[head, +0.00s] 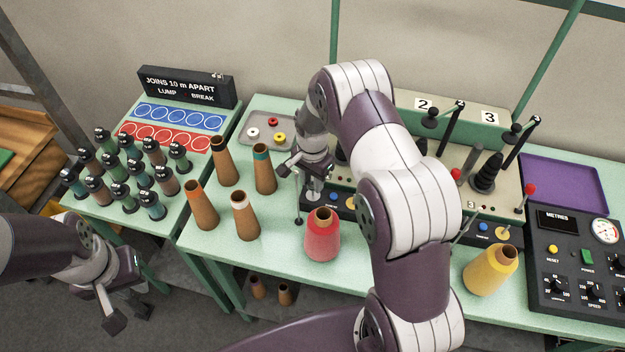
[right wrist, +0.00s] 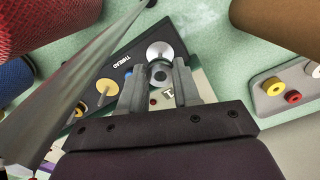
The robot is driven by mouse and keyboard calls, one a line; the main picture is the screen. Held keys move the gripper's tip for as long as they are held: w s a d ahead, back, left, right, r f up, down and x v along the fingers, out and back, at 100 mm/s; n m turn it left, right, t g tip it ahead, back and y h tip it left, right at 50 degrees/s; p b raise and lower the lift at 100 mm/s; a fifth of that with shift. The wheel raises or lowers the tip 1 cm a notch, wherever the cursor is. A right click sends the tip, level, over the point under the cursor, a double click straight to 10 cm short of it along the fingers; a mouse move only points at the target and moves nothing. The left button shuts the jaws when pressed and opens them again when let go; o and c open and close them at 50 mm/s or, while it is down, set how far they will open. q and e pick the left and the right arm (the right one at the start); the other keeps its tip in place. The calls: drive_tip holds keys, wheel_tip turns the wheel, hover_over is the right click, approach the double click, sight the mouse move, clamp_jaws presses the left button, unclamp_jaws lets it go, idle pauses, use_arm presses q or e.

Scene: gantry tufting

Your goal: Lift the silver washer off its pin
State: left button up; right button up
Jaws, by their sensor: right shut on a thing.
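The silver washer (right wrist: 160,51) is a shiny disc at the fingertips of my right gripper in the right wrist view. My right gripper (head: 314,190) is shut on it, over the dark block at the front of the left station; the grip also shows in the right wrist view (right wrist: 159,85). The pin under the washer is hidden, so I cannot tell if the washer is still around it. In the head view the washer is mostly covered by the gripper. My left gripper (head: 126,312) is open and empty, low at the left.
A red thread cone (head: 322,236) stands close to my right gripper. Several brown cones (head: 203,206) stand left of it. A grey tray (head: 258,143) holds coloured rings. A gold washer (right wrist: 106,87) sits beside the grip. A yellow cone (head: 490,272) and control panel (head: 570,270) are right.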

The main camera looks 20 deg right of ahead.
drive_tip(key=shift+r+p, duration=1.1)
drive_tip(key=shift+r, duration=0.65)
